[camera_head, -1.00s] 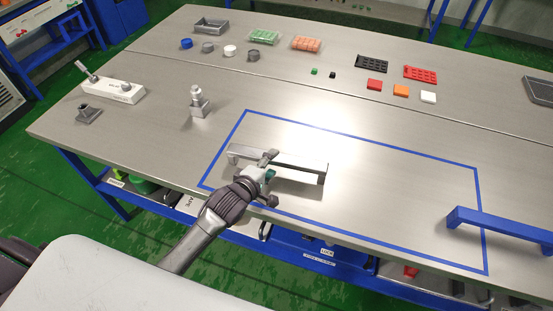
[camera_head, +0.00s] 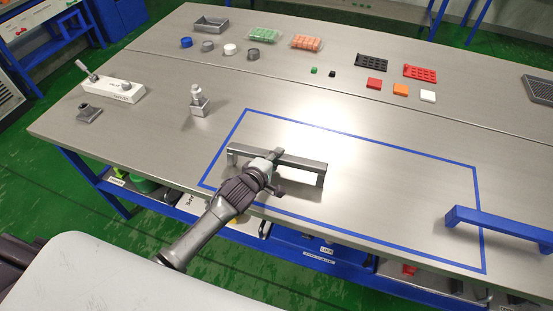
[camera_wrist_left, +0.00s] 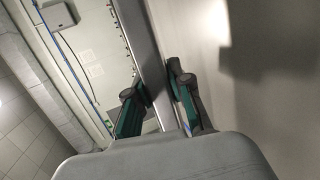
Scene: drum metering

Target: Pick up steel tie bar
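The steel tie bar (camera_head: 303,166) is a grey, bridge-shaped bar with an end leg at each side. It sits on the steel table inside the blue taped outline, near its front left. My left gripper (camera_head: 272,170) is at the middle of the bar, and its arm hides part of the bar's front side. In the left wrist view the bar (camera_wrist_left: 140,40) runs between the two green-padded fingers (camera_wrist_left: 158,98). The fingers stand on either side of it and look open; slight contact cannot be ruled out. My right gripper is not in view.
A blue bridge-shaped bar (camera_head: 500,224) crosses the outline's right edge. Trays, caps and coloured blocks line the back. The right part of the outlined area (camera_head: 400,205) is clear.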

